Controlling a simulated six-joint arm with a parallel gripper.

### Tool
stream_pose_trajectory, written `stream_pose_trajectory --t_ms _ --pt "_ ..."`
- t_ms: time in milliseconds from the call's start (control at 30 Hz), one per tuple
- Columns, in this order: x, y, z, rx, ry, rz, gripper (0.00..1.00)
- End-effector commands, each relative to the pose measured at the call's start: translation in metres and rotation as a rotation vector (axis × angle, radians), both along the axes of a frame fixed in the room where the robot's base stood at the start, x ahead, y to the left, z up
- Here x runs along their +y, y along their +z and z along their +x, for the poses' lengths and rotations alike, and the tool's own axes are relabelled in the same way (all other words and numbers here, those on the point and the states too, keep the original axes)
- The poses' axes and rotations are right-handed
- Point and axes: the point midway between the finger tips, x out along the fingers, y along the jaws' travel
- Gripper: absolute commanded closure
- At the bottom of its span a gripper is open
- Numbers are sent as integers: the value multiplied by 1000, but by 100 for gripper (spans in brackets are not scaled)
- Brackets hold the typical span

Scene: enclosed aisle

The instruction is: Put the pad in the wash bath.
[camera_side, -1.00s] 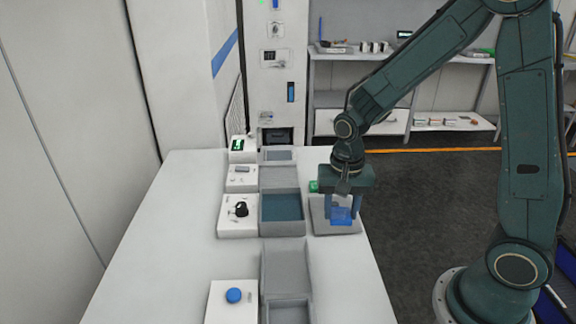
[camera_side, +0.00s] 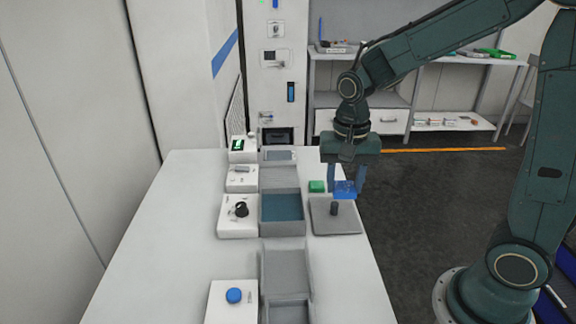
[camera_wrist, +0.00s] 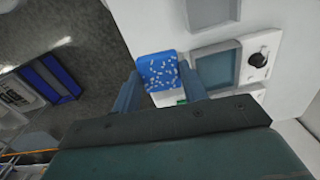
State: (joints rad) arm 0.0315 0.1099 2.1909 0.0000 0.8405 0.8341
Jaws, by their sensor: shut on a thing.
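The pad is a blue block (camera_side: 345,189) with light specks on its face, which show in the wrist view (camera_wrist: 158,71). My gripper (camera_side: 345,184) is shut on it and holds it in the air above a grey plate (camera_side: 348,224) with a short dark post. The wrist view shows the pad between my two blue fingers. The wash bath, which I take to be the grey-rimmed basin with blue-green liquid (camera_side: 282,208), sits left of the plate. It also shows in the wrist view (camera_wrist: 217,68). My gripper is to the right of the bath and higher.
A green block (camera_side: 317,186) lies behind the plate. A white box with a black knob (camera_side: 238,214) stands left of the bath. A box with a blue button (camera_side: 233,296) is nearer the front. Grey trays stand before and behind the bath. The table's left side is clear.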

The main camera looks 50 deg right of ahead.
Motion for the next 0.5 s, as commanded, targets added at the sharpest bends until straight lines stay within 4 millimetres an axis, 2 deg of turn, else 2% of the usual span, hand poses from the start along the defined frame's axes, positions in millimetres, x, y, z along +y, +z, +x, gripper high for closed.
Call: stream_pose_trajectory --t_ms 300,500 --pt "0 0 1 0 0 0 80" --pt "-1 2 14 1 4 -1 80"
